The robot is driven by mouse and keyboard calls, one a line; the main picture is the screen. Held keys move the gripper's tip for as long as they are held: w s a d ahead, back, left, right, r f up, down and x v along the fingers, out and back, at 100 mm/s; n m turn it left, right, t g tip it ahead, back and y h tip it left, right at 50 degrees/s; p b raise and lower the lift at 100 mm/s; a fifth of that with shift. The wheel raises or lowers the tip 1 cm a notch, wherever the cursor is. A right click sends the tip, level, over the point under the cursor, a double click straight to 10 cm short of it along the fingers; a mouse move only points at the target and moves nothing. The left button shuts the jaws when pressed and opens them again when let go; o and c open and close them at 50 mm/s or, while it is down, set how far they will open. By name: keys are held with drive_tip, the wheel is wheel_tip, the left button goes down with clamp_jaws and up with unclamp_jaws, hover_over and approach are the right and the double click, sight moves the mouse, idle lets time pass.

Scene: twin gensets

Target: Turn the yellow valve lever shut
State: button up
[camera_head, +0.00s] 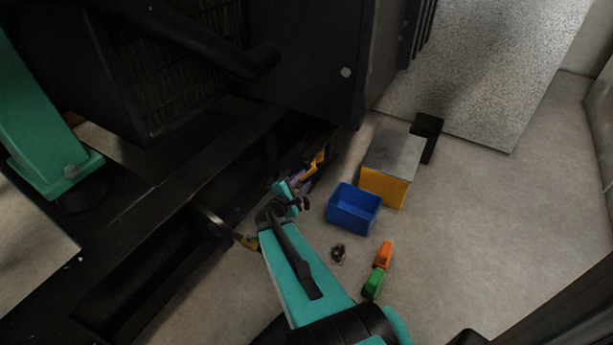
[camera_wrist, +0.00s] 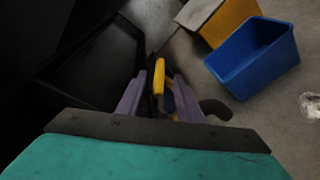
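The yellow valve lever (camera_wrist: 160,76) shows in the wrist view between the two purple fingers of my gripper (camera_wrist: 159,88). There is a gap on each side of the lever, so the gripper is open around it and does not visibly touch it. In the head view the lever (camera_head: 319,161) is a small yellow piece beside the dark genset frame, just beyond my gripper (camera_head: 306,184). The valve body under the lever is mostly hidden by the fingers and in shadow.
A blue bin (camera_head: 353,208) stands on the floor to the right of my gripper, with a yellow box with a grey top (camera_head: 384,187) behind it. Orange (camera_head: 384,254) and green (camera_head: 373,283) objects lie nearer. The dark genset frame (camera_head: 187,198) closes the left side. Floor is clear at right.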

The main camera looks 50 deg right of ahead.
drive_tip(key=shift+s+a+r, duration=0.1)
drive_tip(key=shift+s+a, duration=0.1)
drive_tip(key=shift+a, duration=0.3)
